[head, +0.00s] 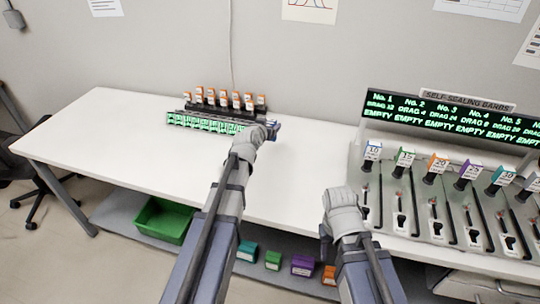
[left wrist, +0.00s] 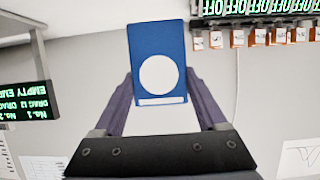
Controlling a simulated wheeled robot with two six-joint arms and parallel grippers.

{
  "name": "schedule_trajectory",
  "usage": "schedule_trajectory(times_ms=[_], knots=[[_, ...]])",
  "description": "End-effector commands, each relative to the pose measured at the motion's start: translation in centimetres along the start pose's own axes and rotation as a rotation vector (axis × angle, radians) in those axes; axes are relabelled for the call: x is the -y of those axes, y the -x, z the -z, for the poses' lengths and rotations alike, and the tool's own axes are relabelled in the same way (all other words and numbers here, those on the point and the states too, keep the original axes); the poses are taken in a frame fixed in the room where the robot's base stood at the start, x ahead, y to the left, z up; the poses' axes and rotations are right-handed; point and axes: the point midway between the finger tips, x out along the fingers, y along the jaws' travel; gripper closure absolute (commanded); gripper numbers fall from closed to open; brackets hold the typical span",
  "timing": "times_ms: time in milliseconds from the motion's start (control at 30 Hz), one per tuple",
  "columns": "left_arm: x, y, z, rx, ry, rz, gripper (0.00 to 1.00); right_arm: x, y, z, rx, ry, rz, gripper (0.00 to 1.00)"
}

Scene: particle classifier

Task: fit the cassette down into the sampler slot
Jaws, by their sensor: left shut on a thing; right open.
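My left gripper (head: 271,129) is shut on a blue cassette (left wrist: 158,32) with a white round window and a white strip. In the left wrist view the cassette stands out beyond the fingers; in the head view the gripper mostly hides it. The gripper is at the right end of a dark rack with green lit OFF displays (head: 205,123) and several orange-capped vials (head: 225,98). The rack also shows upside down in the left wrist view (left wrist: 258,8). I cannot make out the sampler slot. My right gripper (head: 340,197) is open near the table's front edge.
A bank of self-sealing stations with a lit board (head: 455,115) and several numbered tags stands at the right. The white table (head: 110,140) is clear at left. Below, a shelf holds a green bin (head: 165,220) and several small boxes (head: 303,266).

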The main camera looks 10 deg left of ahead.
Motion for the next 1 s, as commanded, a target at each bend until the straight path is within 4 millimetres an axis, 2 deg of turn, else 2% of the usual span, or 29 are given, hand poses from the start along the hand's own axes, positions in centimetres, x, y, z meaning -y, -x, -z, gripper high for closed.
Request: schedule_trajectory(times_ms=[400, 667, 1000], knots=[[0.0, -2.3, -5.5, -0.001, 0.0, 0.0, 0.84, 0.6, -5.9, 0.3, 0.0, 0.001, 0.0, 0.5], [0.0, -2.4, -5.7, 0.0, 0.0, 0.0, 0.84, 0.6, -6.1, 0.4, 0.0, 0.001, 0.0, 0.5], [0.0, -3.8, -9.1, -0.001, 0.0, 0.0, 0.84, 0.9, -9.8, 0.6, 0.0, 0.001, 0.0, 0.5]])
